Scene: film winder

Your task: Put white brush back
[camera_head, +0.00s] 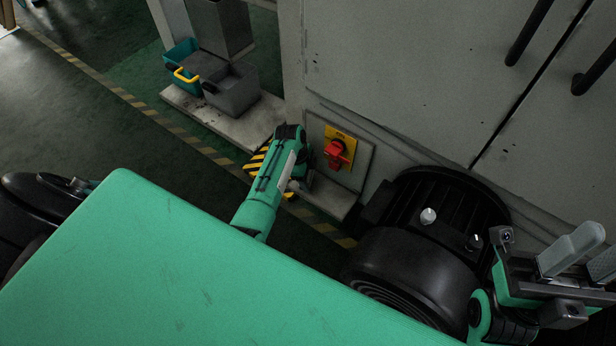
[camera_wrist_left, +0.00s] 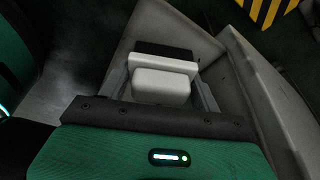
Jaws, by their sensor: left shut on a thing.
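The white brush (camera_wrist_left: 160,86), a white block with a dark strip (camera_wrist_left: 165,51) along its far side, sits between the two grey fingers of my left gripper (camera_wrist_left: 161,97) in the left wrist view. The gripper is shut on it. In the head view my left gripper (camera_head: 293,187) is low beside the pale machine base, left of the red switch, and its fingers are mostly hidden by my wrist. The brush cannot be made out clearly there. My right gripper (camera_head: 583,257) is at the right edge, its grey fingers apart and nothing seen between them.
A red switch on a yellow plate (camera_head: 338,148) is on the machine wall close to my left wrist. A grey bin (camera_head: 232,92) and a teal bin (camera_head: 181,58) stand on a pale ledge (camera_head: 190,104). Yellow-black floor tape (camera_head: 136,103) runs past. Cabinet handles (camera_head: 528,32) are upper right.

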